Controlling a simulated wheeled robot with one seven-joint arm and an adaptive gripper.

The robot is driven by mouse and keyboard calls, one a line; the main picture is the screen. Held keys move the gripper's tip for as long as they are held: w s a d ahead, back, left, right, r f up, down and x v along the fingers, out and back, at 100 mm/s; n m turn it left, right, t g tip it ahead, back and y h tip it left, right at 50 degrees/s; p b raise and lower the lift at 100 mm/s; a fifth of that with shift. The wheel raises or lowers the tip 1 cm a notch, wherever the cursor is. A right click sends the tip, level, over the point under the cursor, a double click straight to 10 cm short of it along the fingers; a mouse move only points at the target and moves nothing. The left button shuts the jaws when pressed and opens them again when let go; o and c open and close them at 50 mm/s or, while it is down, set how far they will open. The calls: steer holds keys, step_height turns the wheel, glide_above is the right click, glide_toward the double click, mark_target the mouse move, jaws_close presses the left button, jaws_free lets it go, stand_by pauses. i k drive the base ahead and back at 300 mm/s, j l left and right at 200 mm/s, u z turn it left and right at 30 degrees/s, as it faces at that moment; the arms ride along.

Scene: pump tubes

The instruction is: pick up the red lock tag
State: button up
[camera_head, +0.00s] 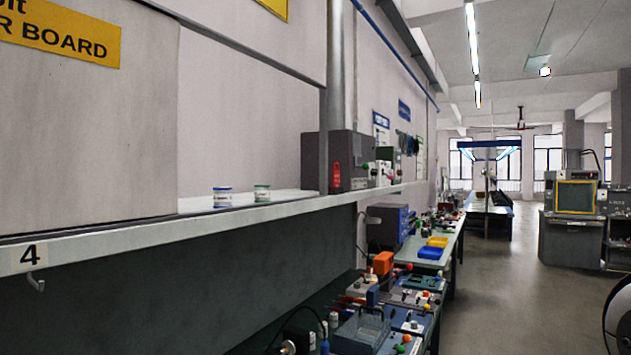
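A small red tag (336,176), which looks like the lock tag, shows against the front of a dark grey box on the long shelf. It is upright and narrow, with a rounded top. I cannot tell whether it hangs on the box or stands on the shelf. My gripper is not in view.
The shelf (130,238) runs from the left into the distance, with two small labelled tins (262,194) left of the dark box (314,160). A vertical pipe (335,90) rises by the box. Cluttered benches (445,262) stand below.

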mark_target(337, 175)
steer(key=i+l+u, duration=0.15)
steer(key=i+l, duration=1.4)
steer(key=l, duration=0.1)
